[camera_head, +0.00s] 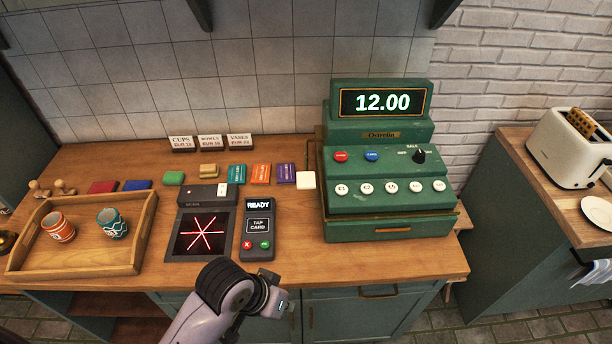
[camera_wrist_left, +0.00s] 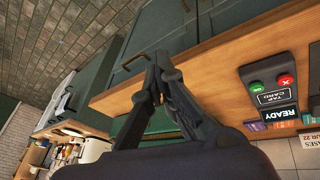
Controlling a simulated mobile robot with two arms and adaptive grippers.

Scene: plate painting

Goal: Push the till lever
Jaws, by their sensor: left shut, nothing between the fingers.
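The green till (camera_head: 368,230) stands at the right of the wooden counter, and its display (camera_head: 382,102) reads 12.00. A black knob (camera_head: 420,156) sits on its upper panel under the word SALE. I cannot tell for certain which part is the lever. My left gripper (camera_head: 283,304) is in front of the counter's front edge, left of the till and apart from it. In the left wrist view its black fingers (camera_wrist_left: 160,68) are together and empty, near the counter edge and a cabinet handle. My right gripper is in neither view.
A card terminal (camera_head: 258,228) reading READY and a scanner (camera_head: 203,234) with red lines lie left of the till. A wooden tray (camera_head: 95,262) holds two cups. A toaster (camera_head: 568,148) stands on a separate counter at the right.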

